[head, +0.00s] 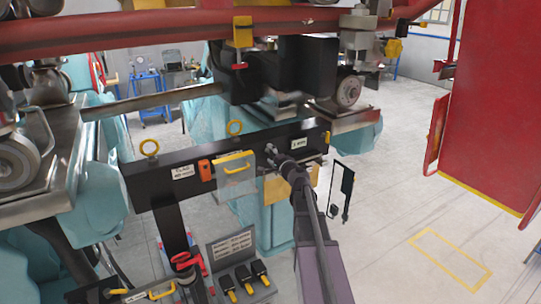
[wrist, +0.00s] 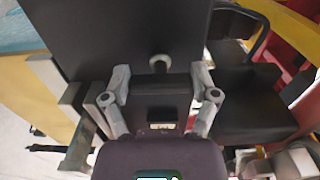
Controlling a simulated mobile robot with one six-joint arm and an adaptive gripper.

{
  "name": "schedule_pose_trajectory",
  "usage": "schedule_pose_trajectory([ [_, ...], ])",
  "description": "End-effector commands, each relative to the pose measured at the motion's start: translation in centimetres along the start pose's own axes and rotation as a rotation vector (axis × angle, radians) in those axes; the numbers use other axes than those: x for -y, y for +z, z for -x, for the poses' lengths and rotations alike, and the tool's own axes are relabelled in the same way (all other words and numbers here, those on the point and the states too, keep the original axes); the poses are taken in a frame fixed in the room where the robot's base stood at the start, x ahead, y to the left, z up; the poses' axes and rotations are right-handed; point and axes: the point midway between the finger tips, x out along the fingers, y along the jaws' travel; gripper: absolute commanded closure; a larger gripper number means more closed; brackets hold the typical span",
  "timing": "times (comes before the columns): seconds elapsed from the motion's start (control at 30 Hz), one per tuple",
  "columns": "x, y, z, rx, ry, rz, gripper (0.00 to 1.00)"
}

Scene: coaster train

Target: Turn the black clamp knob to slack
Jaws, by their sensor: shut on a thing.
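My gripper (head: 272,153) reaches the right part of a long black panel (head: 225,155) from the front in the head view. In the wrist view my gripper (wrist: 161,85) has one grey finger on each side of a dark block-like piece, the black clamp knob (wrist: 160,90). The fingers are shut on it. A short round grey stub (wrist: 160,62) shows just beyond the knob, against the panel's dark face. In the head view my gripper hides the knob, and I cannot tell its turn angle.
On the panel are white labels (head: 183,172), an orange piece (head: 205,170) and a clear plate with a yellow handle (head: 236,172). Red pipes (head: 180,32) cross above. Below left is a grey tray (head: 240,270) with yellow-tipped black pieces. Floor is open at right.

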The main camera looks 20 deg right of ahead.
Motion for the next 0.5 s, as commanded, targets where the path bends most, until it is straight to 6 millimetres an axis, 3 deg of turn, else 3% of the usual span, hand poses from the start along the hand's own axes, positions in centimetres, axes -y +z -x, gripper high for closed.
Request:
schedule_pose_trajectory([
  [0.23,0.03,-0.06,-0.10,-0.001,0.000,0.002,0.71],
  [0.27,0.03,-0.06,-0.10,-0.001,0.000,0.001,0.14],
  [0.3,0.03,-0.06,-0.09,-0.001,0.000,0.001,0.03],
  [0.5,0.02,-0.03,-0.05,0.000,0.000,0.000,0.00],
])
